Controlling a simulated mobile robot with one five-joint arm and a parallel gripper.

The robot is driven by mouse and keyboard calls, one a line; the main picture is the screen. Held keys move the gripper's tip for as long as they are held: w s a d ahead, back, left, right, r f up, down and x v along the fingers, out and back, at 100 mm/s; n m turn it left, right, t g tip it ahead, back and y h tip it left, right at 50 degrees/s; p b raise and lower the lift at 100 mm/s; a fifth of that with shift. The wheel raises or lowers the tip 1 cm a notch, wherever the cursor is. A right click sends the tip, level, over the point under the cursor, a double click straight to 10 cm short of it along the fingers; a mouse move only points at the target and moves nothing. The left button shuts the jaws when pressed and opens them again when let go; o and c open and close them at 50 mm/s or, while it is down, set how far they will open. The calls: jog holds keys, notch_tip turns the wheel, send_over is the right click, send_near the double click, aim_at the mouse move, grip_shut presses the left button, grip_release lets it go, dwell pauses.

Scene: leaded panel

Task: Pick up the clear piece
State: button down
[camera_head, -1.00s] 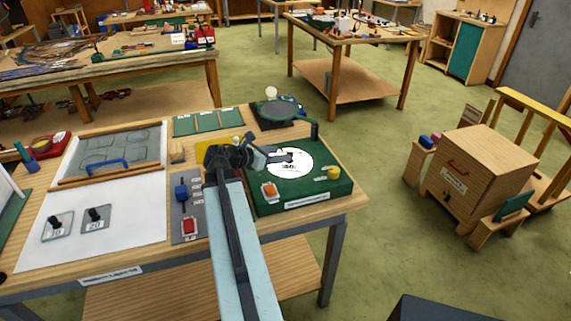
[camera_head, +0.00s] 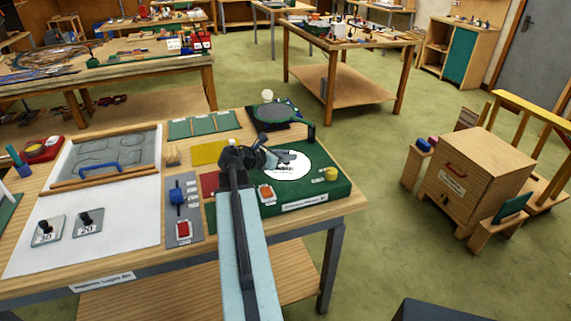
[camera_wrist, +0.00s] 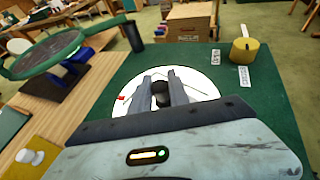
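My gripper (camera_head: 292,158) is low over a white disc (camera_head: 302,173) on a green box at the bench's right end. In the wrist view, my gripper's two fingers (camera_wrist: 162,88) stand apart over the disc (camera_wrist: 205,90). A dark round knob (camera_wrist: 161,95) shows between them. Whether they touch or clamp it I cannot tell. Any clear plate under the knob is hidden or too faint to see. Two glassy plates with black knobs, marked 30 (camera_head: 47,229) and 20 (camera_head: 87,222), lie on white paper at the left.
The green box (camera_head: 335,188) also bears a yellow round item (camera_head: 331,174) and an orange-red switch (camera_head: 266,193). A grey switch panel (camera_head: 182,208) is to its left. A round green-rimmed stand (camera_head: 274,112) rises behind. A framed panel with a blue handle (camera_head: 99,168) lies further left.

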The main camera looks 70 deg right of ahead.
jog(key=shift+r, duration=0.1)
notch_tip(320, 180, up, 10)
jog(key=p, duration=1)
